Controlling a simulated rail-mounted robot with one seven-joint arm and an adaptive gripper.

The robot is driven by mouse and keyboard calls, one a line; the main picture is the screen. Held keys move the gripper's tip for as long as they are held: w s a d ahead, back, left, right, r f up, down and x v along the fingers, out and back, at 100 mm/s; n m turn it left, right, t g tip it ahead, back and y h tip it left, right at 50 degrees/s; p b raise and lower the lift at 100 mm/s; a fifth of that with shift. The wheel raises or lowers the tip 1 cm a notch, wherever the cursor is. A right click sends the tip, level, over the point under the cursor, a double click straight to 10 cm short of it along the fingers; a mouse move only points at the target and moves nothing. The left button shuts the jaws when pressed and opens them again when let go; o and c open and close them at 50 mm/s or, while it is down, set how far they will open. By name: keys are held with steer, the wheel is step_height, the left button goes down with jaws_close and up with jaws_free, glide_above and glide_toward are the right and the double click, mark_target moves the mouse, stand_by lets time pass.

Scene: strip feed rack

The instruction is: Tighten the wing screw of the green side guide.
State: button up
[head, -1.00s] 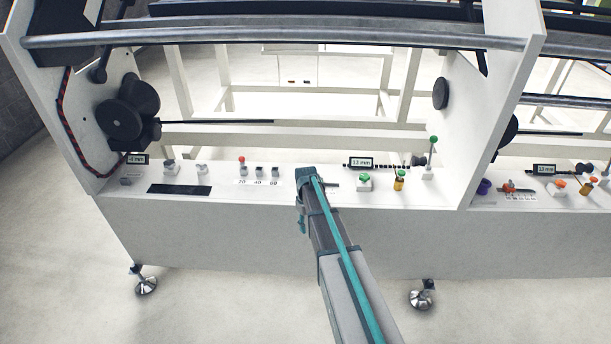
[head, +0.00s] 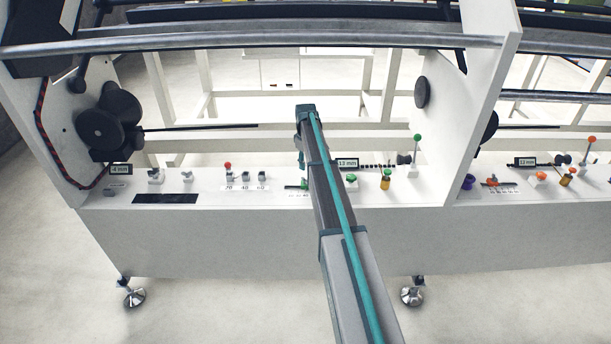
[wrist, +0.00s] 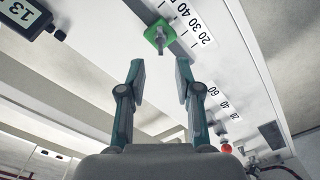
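The green side guide (wrist: 152,32) shows in the wrist view as a small green block on a grey rail beside a printed scale. Its grey wing screw (wrist: 161,38) stands out of it. In the head view a bit of the green guide (head: 304,185) shows at the left edge of my arm, the rest hidden. My gripper (wrist: 160,66) is open and empty in the wrist view. Its two fingers are apart, with the guide in line with the gap beyond their tips.
A display (head: 347,163) and a green knob on a white block (head: 351,184) lie right of my arm. A red-topped knob (head: 228,168) and several small knobs lie left. A dark roller (head: 420,92) sits on the right side wall; a metal bar (head: 250,45) crosses above.

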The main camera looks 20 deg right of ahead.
mark_target(306, 178)
step_height(306, 178, down, 7)
steer(key=shift+f+p, duration=0.15)
steer(key=shift+p, duration=0.65)
jaws_close()
